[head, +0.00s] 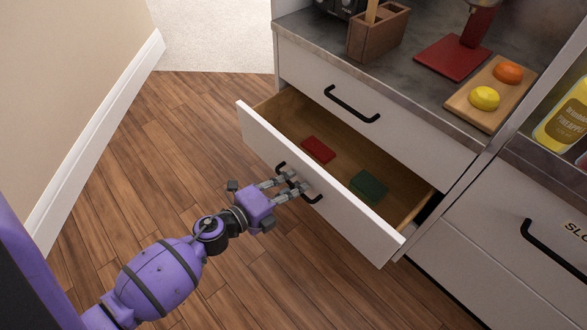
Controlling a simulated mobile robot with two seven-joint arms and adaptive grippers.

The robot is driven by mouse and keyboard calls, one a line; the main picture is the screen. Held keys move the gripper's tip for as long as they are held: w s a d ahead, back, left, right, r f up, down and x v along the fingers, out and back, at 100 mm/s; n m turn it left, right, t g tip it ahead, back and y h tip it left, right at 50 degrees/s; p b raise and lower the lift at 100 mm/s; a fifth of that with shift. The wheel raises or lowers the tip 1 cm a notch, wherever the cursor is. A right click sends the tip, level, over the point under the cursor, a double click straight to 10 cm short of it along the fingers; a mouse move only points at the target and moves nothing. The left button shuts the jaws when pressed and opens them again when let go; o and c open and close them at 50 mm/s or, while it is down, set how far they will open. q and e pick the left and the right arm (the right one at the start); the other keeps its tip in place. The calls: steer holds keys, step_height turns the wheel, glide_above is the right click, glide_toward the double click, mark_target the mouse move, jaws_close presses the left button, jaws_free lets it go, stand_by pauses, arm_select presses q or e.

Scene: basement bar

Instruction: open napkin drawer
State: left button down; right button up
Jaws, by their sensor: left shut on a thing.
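The drawer (345,220) is the second one down in the white cabinet and stands pulled out. Inside it lie a red folded item (318,149) at the left and a dark green folded item (368,187) further right, apart from each other. My left gripper (298,187) is at the drawer's front, shut on its black handle (282,168); the fingers hide part of the handle. My right gripper does not show.
A closed drawer with a black handle (352,104) sits above. Wood floor at the left is clear.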

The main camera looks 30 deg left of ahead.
arm_select(q)
steer(key=f+v, duration=0.1)
steer(key=v, duration=0.7)
steer(key=shift+f, duration=0.25)
steer(key=c, duration=2.1)
jaws_free()
steer(key=shift+s, duration=0.1)
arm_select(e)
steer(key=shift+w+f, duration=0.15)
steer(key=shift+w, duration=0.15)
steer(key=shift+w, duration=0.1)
arm_select(q)
steer(key=v, duration=1.2)
steer(key=shift+s+a, duration=0.1)
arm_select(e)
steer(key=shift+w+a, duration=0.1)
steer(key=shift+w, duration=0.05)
